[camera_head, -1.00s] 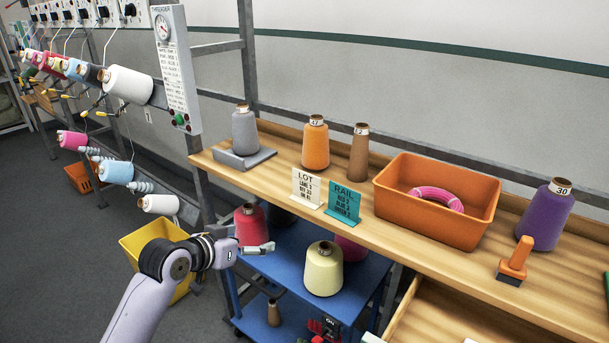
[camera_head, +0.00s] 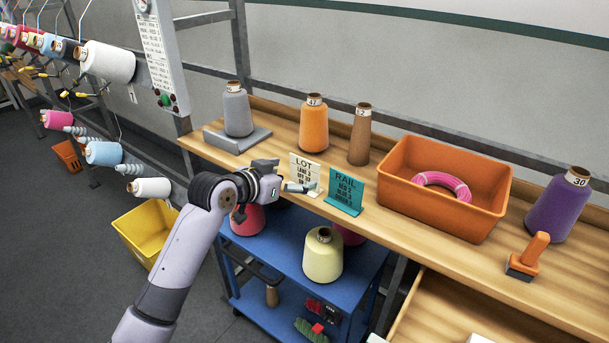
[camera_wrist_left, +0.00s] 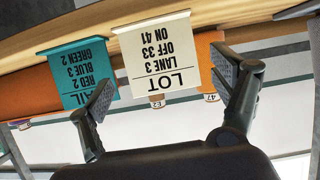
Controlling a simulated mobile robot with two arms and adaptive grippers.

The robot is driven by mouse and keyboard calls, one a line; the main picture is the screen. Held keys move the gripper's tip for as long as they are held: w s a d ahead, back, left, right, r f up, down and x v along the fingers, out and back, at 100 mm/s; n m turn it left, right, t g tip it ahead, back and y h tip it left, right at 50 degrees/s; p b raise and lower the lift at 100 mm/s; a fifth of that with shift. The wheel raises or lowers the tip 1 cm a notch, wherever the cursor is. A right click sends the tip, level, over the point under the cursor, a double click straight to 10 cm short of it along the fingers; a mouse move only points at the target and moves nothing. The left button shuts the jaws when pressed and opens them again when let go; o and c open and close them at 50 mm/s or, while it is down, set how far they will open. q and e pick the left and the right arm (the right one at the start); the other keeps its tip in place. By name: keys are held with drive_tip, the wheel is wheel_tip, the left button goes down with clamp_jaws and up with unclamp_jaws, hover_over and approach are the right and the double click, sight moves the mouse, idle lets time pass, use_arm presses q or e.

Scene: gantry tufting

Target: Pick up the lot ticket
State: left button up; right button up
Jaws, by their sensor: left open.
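The lot ticket (camera_head: 304,172) is a cream card headed LOT, standing upright near the front edge of the wooden shelf. My left gripper (camera_head: 285,175) is open just in front of it, overlapping its lower left part in the head view. In the left wrist view the lot ticket (camera_wrist_left: 160,55) appears upside down between the two open fingers (camera_wrist_left: 165,90), with no contact visible. The teal RAIL card (camera_head: 345,192) stands just right of the ticket. It also shows in the left wrist view (camera_wrist_left: 82,72), by one finger. My right gripper is not in view.
An orange bin (camera_head: 440,210) with a pink ring stands to the right on the shelf (camera_head: 375,228). Cones of grey (camera_head: 238,112), orange (camera_head: 314,128) and brown (camera_head: 359,138) yarn stand behind the cards. A blue cart (camera_head: 285,262) with cones is below.

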sight(304, 170)
use_arm(q)
drive_tip(key=shift+w+d, duration=0.15)
drive_tip(key=shift+w+d+p, duration=0.2)
drive_tip(key=shift+w+p, duration=0.1)
drive_tip(key=p+x, duration=0.1)
drive_tip(key=x, duration=0.2)
drive_tip(key=shift+w+d+r, duration=0.1)
drive_tip(key=shift+w+d, duration=0.1)
drive_tip(key=shift+w, duration=0.05)
drive_tip(key=shift+w+d+f, duration=0.2)
drive_tip(key=shift+w+d, duration=0.05)
drive_tip(key=shift+d, duration=0.05)
drive_tip(key=shift+a, duration=0.1)
drive_tip(key=shift+c, duration=0.4)
drive_tip(key=c, duration=0.4)
drive_tip(key=shift+c, duration=0.2)
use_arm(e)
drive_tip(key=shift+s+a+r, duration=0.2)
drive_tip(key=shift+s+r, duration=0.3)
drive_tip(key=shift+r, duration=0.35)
